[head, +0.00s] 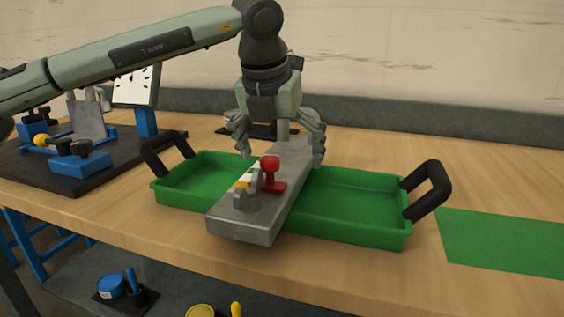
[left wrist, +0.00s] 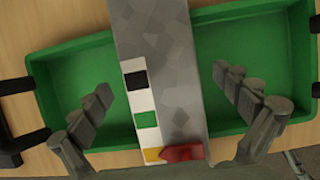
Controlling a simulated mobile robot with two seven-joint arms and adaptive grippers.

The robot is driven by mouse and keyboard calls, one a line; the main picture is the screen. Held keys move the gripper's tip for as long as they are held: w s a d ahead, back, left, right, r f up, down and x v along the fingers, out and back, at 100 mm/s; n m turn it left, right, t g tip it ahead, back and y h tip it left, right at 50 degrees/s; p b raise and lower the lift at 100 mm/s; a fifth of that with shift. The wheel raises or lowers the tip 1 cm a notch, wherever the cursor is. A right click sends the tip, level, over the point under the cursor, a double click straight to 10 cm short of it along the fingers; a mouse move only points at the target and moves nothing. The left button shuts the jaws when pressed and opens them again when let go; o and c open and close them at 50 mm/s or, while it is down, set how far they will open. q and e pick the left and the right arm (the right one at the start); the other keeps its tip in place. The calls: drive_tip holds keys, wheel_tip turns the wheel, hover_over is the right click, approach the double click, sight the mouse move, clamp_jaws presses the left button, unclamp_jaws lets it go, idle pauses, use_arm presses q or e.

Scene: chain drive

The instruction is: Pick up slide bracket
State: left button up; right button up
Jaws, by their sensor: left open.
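The slide bracket (head: 246,227) appears to be the long grey metal bar with a red part (head: 270,174) on top. It lies across the green tray (head: 360,226), over its front rim. My left gripper (head: 281,146) is open above the far part of the bar, its fingers pointing down on either side. In the left wrist view, the bar (left wrist: 190,66) runs between the two spread fingers (left wrist: 173,92), clear of both. A white strip (left wrist: 145,100) with black, green and yellow patches lies along it. My right gripper is out of view.
The tray has black handles, one at the right (head: 430,190). A dark board with blue fixtures (head: 82,165) stands at the left. A flat green mat (head: 505,243) lies on the table at the right. A lower shelf holds blue and yellow items.

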use_arm(q)
drive_tip(key=shift+w+d+f, duration=0.1)
drive_tip(key=shift+w+f, duration=0.1)
drive_tip(key=shift+f, duration=0.35)
drive_tip(key=c, duration=1.9)
drive_tip(key=shift+r, duration=0.15)
